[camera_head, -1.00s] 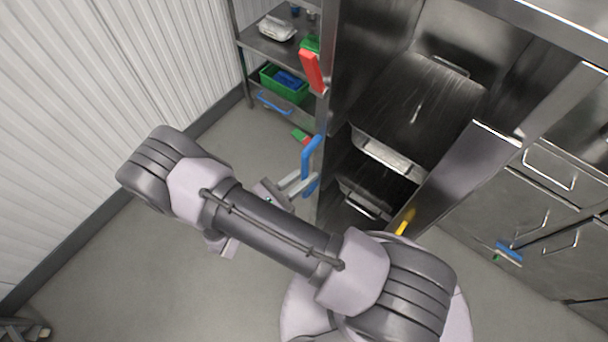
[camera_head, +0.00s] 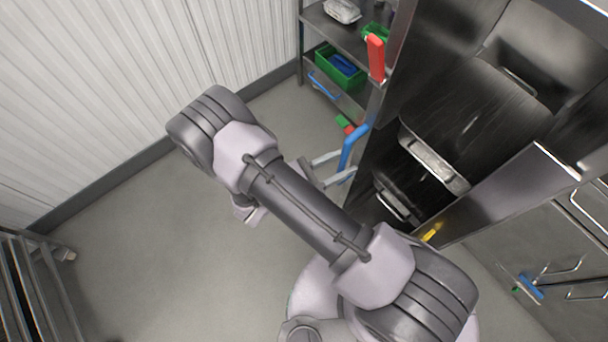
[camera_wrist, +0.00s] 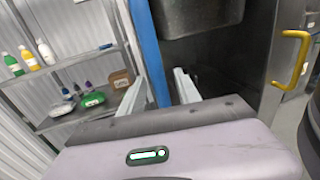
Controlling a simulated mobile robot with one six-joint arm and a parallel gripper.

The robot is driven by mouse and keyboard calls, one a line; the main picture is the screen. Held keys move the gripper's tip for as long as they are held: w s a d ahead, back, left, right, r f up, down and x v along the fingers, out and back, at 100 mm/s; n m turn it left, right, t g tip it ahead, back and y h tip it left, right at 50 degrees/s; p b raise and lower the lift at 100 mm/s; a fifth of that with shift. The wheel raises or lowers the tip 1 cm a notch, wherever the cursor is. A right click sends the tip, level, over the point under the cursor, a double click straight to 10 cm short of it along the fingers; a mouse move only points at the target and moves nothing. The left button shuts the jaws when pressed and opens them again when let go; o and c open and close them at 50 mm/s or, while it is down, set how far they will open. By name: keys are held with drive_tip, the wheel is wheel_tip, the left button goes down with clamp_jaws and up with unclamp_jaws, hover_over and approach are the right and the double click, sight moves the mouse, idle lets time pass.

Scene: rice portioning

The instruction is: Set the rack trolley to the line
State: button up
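A grey metal rack with several rails, which looks like the rack trolley (camera_head: 42,285), stands at the lower left edge of the head view. Only part of it shows, and its left side is cut off. My gripper (camera_head: 332,170) is across the floor from it, near the steel cabinet. Its two pale fingers are apart in the wrist view (camera_wrist: 160,92). A blue upright bar (camera_wrist: 148,50) shows beyond and between the fingers; I cannot tell whether they touch it. No floor line can be made out.
A steel shelf (camera_head: 338,30) with a green bin (camera_head: 341,68) stands at the back wall. Drawers (camera_head: 500,255) are at the lower right. The grey floor (camera_head: 150,240) is clear.

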drive_tip(key=v, duration=1.7)
drive_tip(key=shift+p, duration=0.35)
drive_tip(key=shift+r, duration=0.1)
